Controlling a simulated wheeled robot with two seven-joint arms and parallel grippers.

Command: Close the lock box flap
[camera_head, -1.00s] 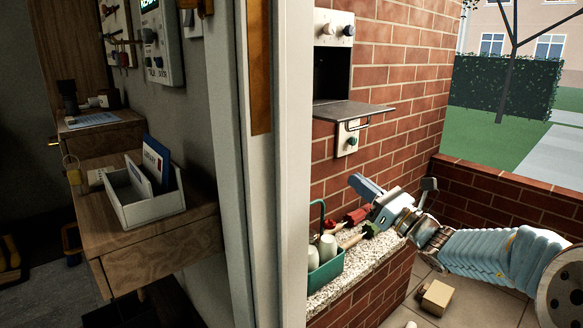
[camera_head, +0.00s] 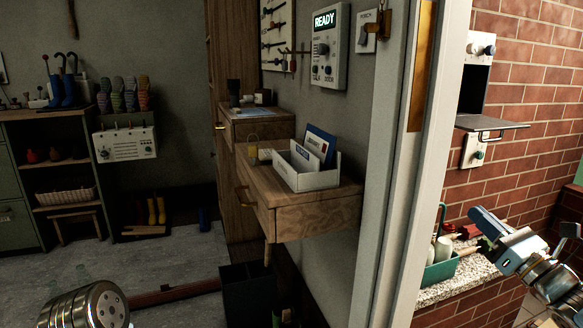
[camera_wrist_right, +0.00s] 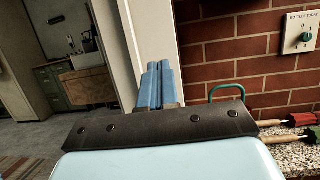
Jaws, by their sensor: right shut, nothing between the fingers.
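The lock box (camera_head: 476,72) is set in the brick wall at the right of the head view, with a dark opening. Its flap (camera_head: 492,124) is down, standing out roughly level from the wall, with a handle at its front edge. My right gripper (camera_head: 480,217) is below the flap and apart from it, above the stone ledge. Its blue fingers are together and empty; they also show in the right wrist view (camera_wrist_right: 158,84). The box and flap are out of the wrist view. My left gripper is not in view; only part of my left arm shows at the lower left.
A white door frame (camera_head: 412,190) stands just left of the lock box. A green caddy with bottles (camera_head: 440,270) and red-handled tools are on the ledge (camera_head: 468,274) near my right gripper. A wooden shelf (camera_head: 318,212) holds a white letter tray (camera_head: 318,181).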

